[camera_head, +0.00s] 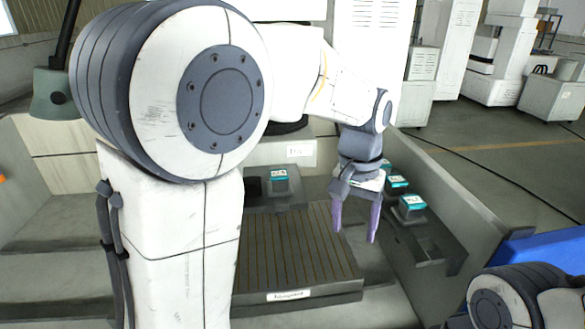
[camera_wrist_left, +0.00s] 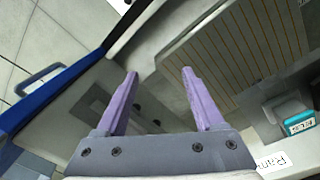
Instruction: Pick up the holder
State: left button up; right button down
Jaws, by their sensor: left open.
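Several small grey holders with teal labelled tops are in the head view. One holder (camera_head: 279,180) sits alone behind the slatted plate. Others stand in a row on a rack at the right, among them a near holder (camera_head: 411,207) and a middle one (camera_head: 397,183); the rearmost is partly hidden by my left gripper. My left gripper (camera_head: 356,235) is open and empty, its purple fingers pointing down between the slatted plate and the rack. In the left wrist view the open fingers (camera_wrist_left: 160,73) have nothing between them, and one holder (camera_wrist_left: 297,120) shows at the right edge.
The slatted plate (camera_head: 290,245) has a labelled front edge. The grey rack (camera_head: 428,246) runs along the right wall of the enclosure (camera_head: 470,195). A blue surface (camera_head: 545,250) lies beyond that wall. My left arm hides much of the left side.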

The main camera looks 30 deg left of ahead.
pick_arm(q)
jog(key=w+a+r+n+p, duration=0.1)
jog(key=w+a+r+n, duration=0.1)
jog(key=a, duration=0.5)
jog(key=w+a+r+n+p, duration=0.2)
jog(key=w+a+r, duration=0.1)
jog(key=a, duration=0.4)
jog(key=w+a+r+n+p, duration=0.1)
jog(key=w+a+r+n, duration=0.2)
jog(key=w+a, duration=0.2)
jog(key=shift+a+r+y, duration=0.1)
jog(key=shift+a+y, duration=0.2)
jog(key=shift+a, duration=1.2)
send_over(279, 173)
jog(key=f, duration=0.4)
jog(key=shift+s+a+f+p, duration=0.15)
jog(key=shift+a+p, duration=0.05)
jog(key=shift+p, duration=0.2)
jog(key=f+p, duration=0.1)
jog(key=f, duration=0.1)
jog(key=f+p, duration=0.1)
jog(key=f, duration=0.2)
jog(key=shift+d+f, duration=0.2)
jog(key=shift+f, duration=0.35)
jog(key=shift+r, duration=0.1)
grip_shut()
pick_arm(e)
notch_tip(279, 173, up, 8)
jog(key=shift+r, duration=0.2)
